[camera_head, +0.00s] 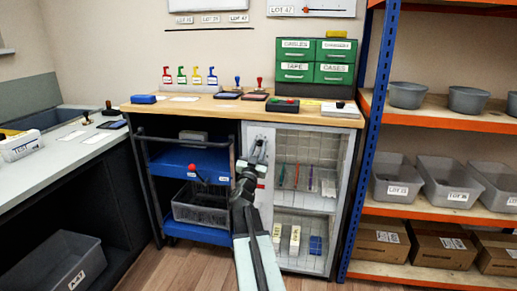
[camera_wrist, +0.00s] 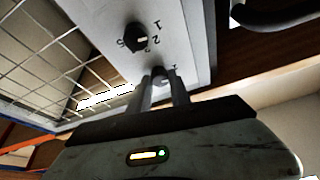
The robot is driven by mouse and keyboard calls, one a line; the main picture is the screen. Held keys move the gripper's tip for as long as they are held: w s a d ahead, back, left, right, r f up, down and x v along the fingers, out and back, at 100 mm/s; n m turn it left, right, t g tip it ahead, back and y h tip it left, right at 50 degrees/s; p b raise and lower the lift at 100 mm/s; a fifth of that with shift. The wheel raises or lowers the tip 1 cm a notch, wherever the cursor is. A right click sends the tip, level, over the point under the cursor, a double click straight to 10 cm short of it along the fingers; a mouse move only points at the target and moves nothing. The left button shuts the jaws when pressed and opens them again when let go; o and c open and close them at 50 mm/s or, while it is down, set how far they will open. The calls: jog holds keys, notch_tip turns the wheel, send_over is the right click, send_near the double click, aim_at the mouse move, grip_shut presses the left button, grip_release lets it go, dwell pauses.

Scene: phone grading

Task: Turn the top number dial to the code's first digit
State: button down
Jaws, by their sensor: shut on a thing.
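My gripper (camera_head: 258,152) is at the pale panel (camera_head: 268,132) on the left of the wire-fronted cabinet. In the wrist view my gripper (camera_wrist: 160,80) has its two fingers close together on the top number dial, which they almost wholly hide. One digit shows just beside the fingertips; the dial's setting cannot be read. Another dial (camera_wrist: 136,38), a black knob with a light mark, sits apart on the panel (camera_wrist: 180,30). Digits around it appear upside down, among them 1 and 2.
The cabinet's wire mesh (camera_wrist: 40,60) is beside the panel. A wooden counter (camera_head: 220,104) runs above. A blue cart (camera_head: 205,160) stands left, orange shelving (camera_head: 440,118) right. Lot boards (camera_head: 208,19) hang on the wall; floor is free in front.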

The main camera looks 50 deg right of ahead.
jog(key=m+g, duration=0.1)
jog(key=m, duration=0.1)
jog(key=m+g+p, duration=0.1)
jog(key=m, duration=0.2)
jog(key=shift+w+r+g+h, duration=0.2)
jog(key=shift+g+h, duration=0.1)
jog(key=shift+h, duration=0.1)
jog(key=shift+a+m+g+p, duration=0.1)
jog(key=shift+m+g+p, duration=0.95)
jog(key=shift+m, duration=1.85)
jog(key=shift+g, duration=0.35)
jog(key=shift+f, duration=0.1)
jog(key=c, duration=1.2)
grip_release()
